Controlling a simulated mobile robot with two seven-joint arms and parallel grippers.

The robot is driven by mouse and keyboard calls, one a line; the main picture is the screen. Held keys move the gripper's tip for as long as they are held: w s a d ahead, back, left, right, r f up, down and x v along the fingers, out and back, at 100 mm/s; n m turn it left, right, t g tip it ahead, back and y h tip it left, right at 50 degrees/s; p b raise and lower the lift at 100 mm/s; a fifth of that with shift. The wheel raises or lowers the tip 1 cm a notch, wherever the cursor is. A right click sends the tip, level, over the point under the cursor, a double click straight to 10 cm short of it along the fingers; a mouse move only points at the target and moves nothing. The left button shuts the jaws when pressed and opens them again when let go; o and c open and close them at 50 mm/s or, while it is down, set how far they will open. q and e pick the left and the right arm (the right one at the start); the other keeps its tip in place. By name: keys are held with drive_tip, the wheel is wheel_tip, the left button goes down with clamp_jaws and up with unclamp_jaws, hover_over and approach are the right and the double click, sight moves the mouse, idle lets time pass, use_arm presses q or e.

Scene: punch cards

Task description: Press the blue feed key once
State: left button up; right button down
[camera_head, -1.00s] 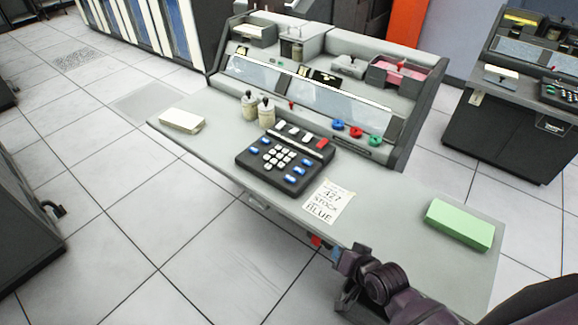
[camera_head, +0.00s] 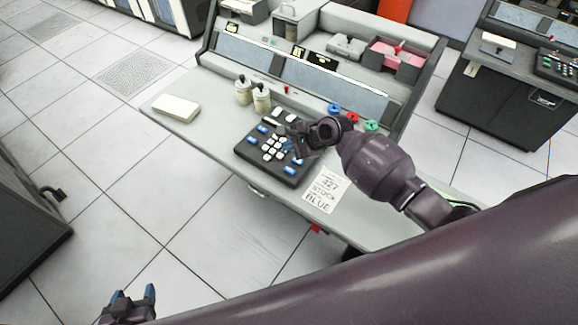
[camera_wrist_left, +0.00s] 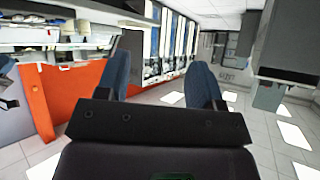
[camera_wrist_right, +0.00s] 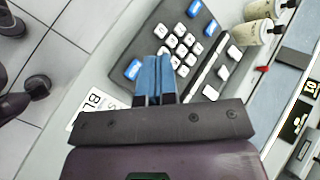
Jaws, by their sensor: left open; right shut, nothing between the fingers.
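The black keypad (camera_head: 247,152) on the grey desk has white keys in the middle and several blue keys, such as one at its near right edge (camera_head: 289,170). I cannot read which blue key is the feed key. Contact cannot be told. My left gripper (camera_head: 133,297) is open and empty, low over the floor, away from the desk.
A paper note (camera_head: 325,191) reading "427 STOCK BLUE" lies right of the keypad. Two cream bottles (camera_head: 243,92) stand behind it. A cream card stack (camera_head: 176,108) lies at the left. Blue, red and green knobs line the console. My right arm covers the desk's right side.

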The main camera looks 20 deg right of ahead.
sight(290, 171)
use_arm(q)
drive_tip(key=shift+f, duration=0.1)
use_arm(e)
drive_tip(key=shift+f, duration=0.1)
wheel_tip(290, 171, down, 4)
drive_tip(key=b, duration=0.4)
drive_tip(key=shift+r, duration=0.2)
wheel_tip(290, 171, down, 2)
drive_tip(key=b, duration=0.3)
drive_tip(key=shift+f, duration=0.25)
use_arm(q)
wheel_tip(290, 171, down, 6)
drive_tip(key=w+b, duration=0.1)
drive_tip(key=shift+d+f, duration=0.15)
use_arm(e)
drive_tip(key=shift+f, duration=1.25)
use_arm(q)
drive_tip(key=shift+w, duration=0.15)
use_arm(e)
drive_tip(key=shift+f, duration=0.15)
drive_tip(key=shift+f, duration=0.25)
use_arm(q)
drive_tip(key=shift+s, duration=0.2)
